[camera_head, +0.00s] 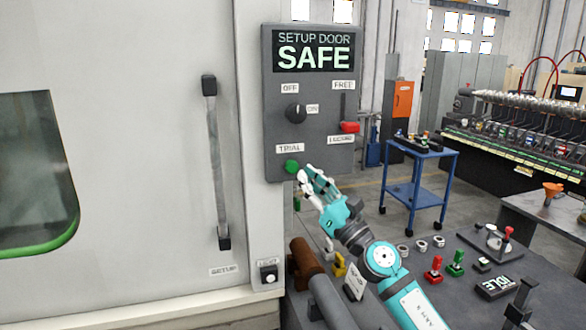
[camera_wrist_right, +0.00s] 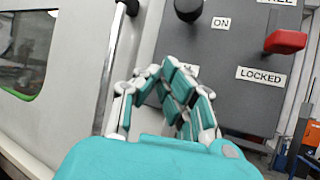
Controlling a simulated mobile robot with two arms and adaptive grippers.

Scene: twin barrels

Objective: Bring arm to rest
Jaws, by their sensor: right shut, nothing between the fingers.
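My right gripper (camera_head: 305,178) is shut and empty. Its fingertips are just below and beside the green TRIAL button (camera_head: 291,166) on the grey control panel (camera_head: 315,105); I cannot tell whether they touch. In the right wrist view the shut fingers (camera_wrist_right: 168,75) point at the panel and hide the button. The panel's display (camera_head: 313,50) reads SETUP DOOR SAFE. The black knob (camera_head: 295,113) sits by the OFF and ON labels. The red lever handle (camera_head: 349,127) is low in its slot, just above the LOCKED label. My left gripper is not in view.
A white machine door (camera_head: 130,150) with a long vertical handle (camera_head: 216,160) stands to the left. Below my right arm, a dark bench (camera_head: 460,275) carries red and green parts, rings and an IDLE sign. A blue cart (camera_head: 425,155) stands behind on open floor.

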